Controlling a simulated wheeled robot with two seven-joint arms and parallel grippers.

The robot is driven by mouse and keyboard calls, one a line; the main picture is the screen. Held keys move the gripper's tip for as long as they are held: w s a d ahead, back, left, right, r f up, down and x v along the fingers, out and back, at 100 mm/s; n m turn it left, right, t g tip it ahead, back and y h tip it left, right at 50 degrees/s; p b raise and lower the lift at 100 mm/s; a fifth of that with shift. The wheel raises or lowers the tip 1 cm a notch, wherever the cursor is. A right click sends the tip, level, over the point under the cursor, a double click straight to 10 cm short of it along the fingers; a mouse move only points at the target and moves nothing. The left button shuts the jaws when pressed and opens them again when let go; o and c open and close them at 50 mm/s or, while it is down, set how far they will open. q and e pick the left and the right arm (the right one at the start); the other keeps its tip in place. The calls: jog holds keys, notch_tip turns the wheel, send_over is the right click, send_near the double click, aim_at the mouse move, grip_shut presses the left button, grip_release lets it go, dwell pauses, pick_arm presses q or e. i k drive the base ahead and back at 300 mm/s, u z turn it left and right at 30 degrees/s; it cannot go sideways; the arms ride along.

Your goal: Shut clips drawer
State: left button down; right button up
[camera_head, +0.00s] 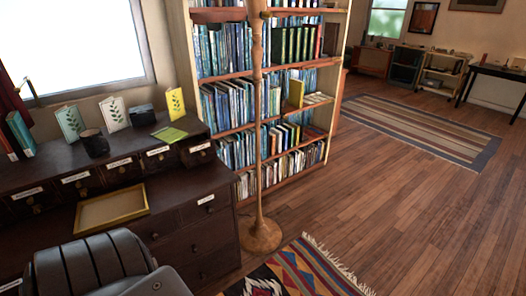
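A dark wooden desk (182,188) stands at the left with a row of small labelled drawers along its upper part. The label writing is too small to read, so I cannot tell by name which is the clips drawer. The rightmost small drawer (197,153) appears to stand forward of the row, its front out past its neighbours. The other small drawers, such as the one beside it (160,161), look flush.
Cards, a dark mug (95,143) and a green paper (169,135) lie on the desk top. A yellow-rimmed tray (112,208) lies below the drawers. A wooden pole stand (260,234) is right of the desk, before a bookshelf (287,178). Open floor (400,215) extends right.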

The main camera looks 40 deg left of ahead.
aim_at(195, 150)
jog(key=z, duration=0.25)
jog(key=i, duration=1)
jog(key=u, duration=1.7)
